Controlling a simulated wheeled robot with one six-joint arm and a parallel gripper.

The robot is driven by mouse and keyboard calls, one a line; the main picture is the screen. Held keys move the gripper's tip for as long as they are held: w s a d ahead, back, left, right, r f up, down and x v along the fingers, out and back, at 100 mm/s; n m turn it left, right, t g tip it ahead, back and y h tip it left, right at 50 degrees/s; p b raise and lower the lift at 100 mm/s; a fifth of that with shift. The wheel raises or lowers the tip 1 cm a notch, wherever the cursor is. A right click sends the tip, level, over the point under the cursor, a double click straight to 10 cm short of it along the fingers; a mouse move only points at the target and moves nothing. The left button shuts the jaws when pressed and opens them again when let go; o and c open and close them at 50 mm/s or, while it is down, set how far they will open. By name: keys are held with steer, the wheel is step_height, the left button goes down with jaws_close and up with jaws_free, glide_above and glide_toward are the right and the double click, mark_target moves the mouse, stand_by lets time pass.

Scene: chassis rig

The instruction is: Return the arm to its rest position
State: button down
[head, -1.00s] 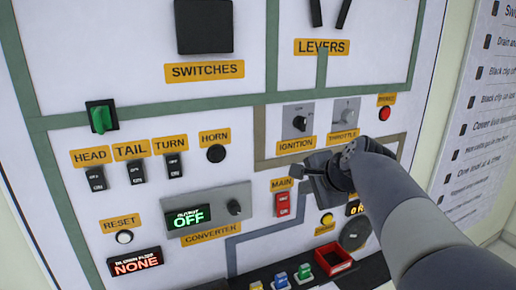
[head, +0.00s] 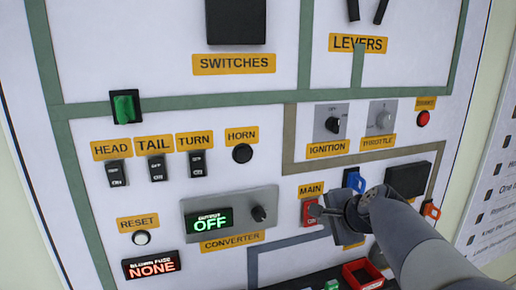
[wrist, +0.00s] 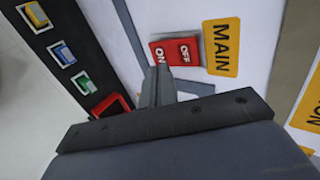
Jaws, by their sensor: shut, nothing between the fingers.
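My gripper (head: 318,210) is at the lower middle of the panel in the head view, with my arm reaching in from the lower right. Its thin fingers are shut together with nothing between them; they also show in the wrist view (wrist: 160,85). The fingertips are right by the red MAIN rocker switch (head: 309,212), overlapping its right edge in the head view. In the wrist view the switch (wrist: 174,52) shows ON and OFF marks, and the fingertips end at its lower, ON-marked side. I cannot tell whether they touch it.
A converter box (head: 230,215) reading OFF is left of the switch. The IGNITION (head: 332,122) and THROTTLE (head: 382,117) knobs are above. A blue part (head: 355,180) and a dark square (head: 407,178) are near my arm.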

steer(key=shift+s+d+r+b, duration=0.1)
steer(key=shift+s+d+b, duration=0.1)
steer(key=shift+s, duration=0.25)
steer(key=shift+s+d+b, duration=0.1)
steer(key=shift+s+b, duration=0.1)
steer(key=shift+s, duration=0.25)
steer(key=shift+w, duration=0.1)
